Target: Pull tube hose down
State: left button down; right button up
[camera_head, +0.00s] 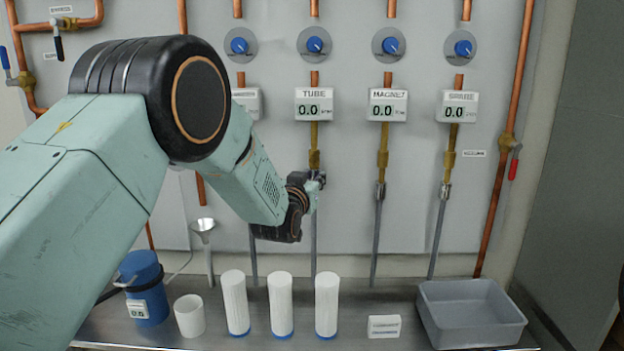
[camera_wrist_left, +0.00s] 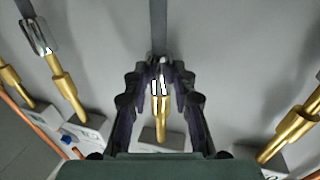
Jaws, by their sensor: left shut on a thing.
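The tube hose (camera_head: 313,245) is a thin grey hose hanging below the brass fitting (camera_head: 314,150) under the "TUBE" meter (camera_head: 314,104). My left gripper (camera_head: 318,182) is at the hose's top end, just under that fitting, and is shut on it. The left wrist view, which is upside down, shows the fingers (camera_wrist_left: 160,68) closed around the silvery hose end. There the hose (camera_wrist_left: 158,25) runs up out of the picture and the brass fitting (camera_wrist_left: 162,120) lies between the fingers. I cannot tell whether the hose end is still seated on the fitting. My right gripper is not in view.
The magnet hose (camera_head: 377,235) and a spare hose (camera_head: 437,235) hang to the right. On the shelf below stand several white cylinders (camera_head: 281,305), a white cup (camera_head: 189,316), a blue container (camera_head: 145,288), a metal funnel (camera_head: 205,235) and a grey bin (camera_head: 470,312).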

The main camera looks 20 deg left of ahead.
pick_arm(q)
notch_tip(320, 180, down, 4)
jog(key=shift+f+b, duration=0.1)
jog(key=shift+b, duration=0.95)
jog(key=c, duration=1.5)
grip_release()
jog(key=o, duration=0.4)
jog(key=shift+s+r, duration=0.15)
jog(key=shift+r, duration=0.05)
